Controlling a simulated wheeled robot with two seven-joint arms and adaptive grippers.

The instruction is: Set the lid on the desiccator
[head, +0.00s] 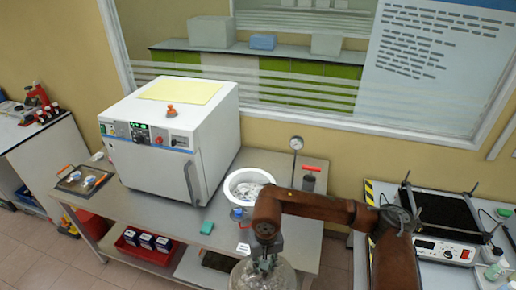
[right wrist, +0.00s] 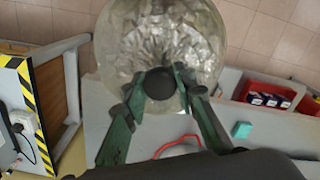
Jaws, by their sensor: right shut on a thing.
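The desiccator lid (head: 282,277) is a clear glass dome at the bottom of the head view, partly cut off. In the right wrist view the glass lid (right wrist: 160,30) fills the top middle, with a dark round knob (right wrist: 160,83). My right gripper (head: 265,264) is shut on this knob; its green fingers (right wrist: 162,82) lie on both sides of it. The lid hangs near the front edge of the bench, apart from the desiccator. The desiccator (head: 231,190) appears to be the open white round vessel on the bench, with pale contents. My left gripper is not in view.
A white oven (head: 150,105) stands left of the vessel. A gauge (head: 296,143), a red-handled item (head: 310,180) and a blue-topped item (head: 237,213) stand near it. A teal block (head: 207,227) lies in front. A hotplate (head: 440,250) is at right.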

